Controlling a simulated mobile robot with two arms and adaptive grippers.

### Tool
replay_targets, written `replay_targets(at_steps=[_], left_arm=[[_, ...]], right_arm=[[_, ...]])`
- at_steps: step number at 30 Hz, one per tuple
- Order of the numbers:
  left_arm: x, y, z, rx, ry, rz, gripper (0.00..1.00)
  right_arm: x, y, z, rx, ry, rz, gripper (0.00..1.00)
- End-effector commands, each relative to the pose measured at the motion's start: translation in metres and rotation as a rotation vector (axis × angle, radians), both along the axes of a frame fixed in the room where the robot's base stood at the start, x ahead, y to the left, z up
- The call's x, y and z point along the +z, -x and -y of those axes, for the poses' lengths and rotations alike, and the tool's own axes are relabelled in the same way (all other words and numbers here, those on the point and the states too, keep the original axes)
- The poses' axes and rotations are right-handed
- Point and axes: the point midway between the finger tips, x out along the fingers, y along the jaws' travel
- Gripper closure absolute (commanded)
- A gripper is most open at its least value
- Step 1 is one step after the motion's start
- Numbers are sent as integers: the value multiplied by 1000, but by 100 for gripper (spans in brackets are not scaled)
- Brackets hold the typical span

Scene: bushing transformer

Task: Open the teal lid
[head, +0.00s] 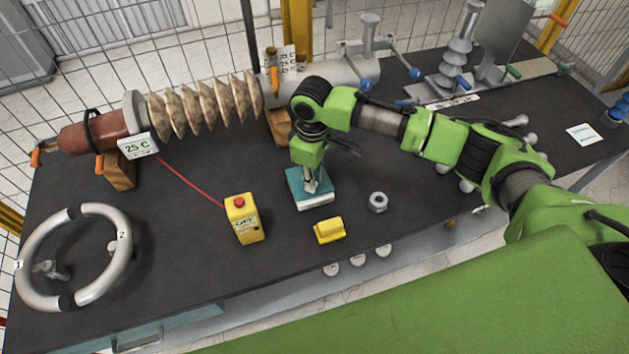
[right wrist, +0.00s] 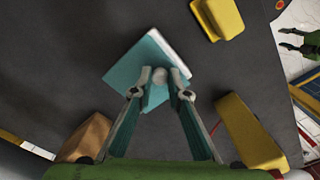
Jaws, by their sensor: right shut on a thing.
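The teal lid (head: 297,187) is a flat square on a low white box (head: 318,206) near the middle of the table. The lid also shows in the right wrist view (right wrist: 126,67), with a white edge of the box beyond its upper right side. My right gripper (head: 313,187) is directly over the lid, pointing down. In the right wrist view its fingertips (right wrist: 160,78) are shut on the small grey knob on the lid. I see no clear gap between lid and box. The box's inside is hidden. My left gripper is not in view.
A yellow box with a red button (head: 243,219) stands left of the lid. A small yellow block (head: 329,230) and a metal nut (head: 378,202) lie in front and to the right. The ribbed bushing (head: 205,105) on wooden blocks lies behind. A split ring (head: 35,285) lies at left.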

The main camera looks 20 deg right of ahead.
Motion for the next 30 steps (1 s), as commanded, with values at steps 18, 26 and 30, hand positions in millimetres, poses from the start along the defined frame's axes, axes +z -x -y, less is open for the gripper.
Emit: replay_targets(at_steps=[18, 26, 30], left_arm=[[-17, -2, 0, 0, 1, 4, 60], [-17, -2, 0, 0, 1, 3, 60], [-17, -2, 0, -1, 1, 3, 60]], right_arm=[[1, -65, -3, -1, -1, 0, 100], [1, -65, -3, 0, -1, 0, 77], [1, -64, -3, 0, -1, 0, 67]])
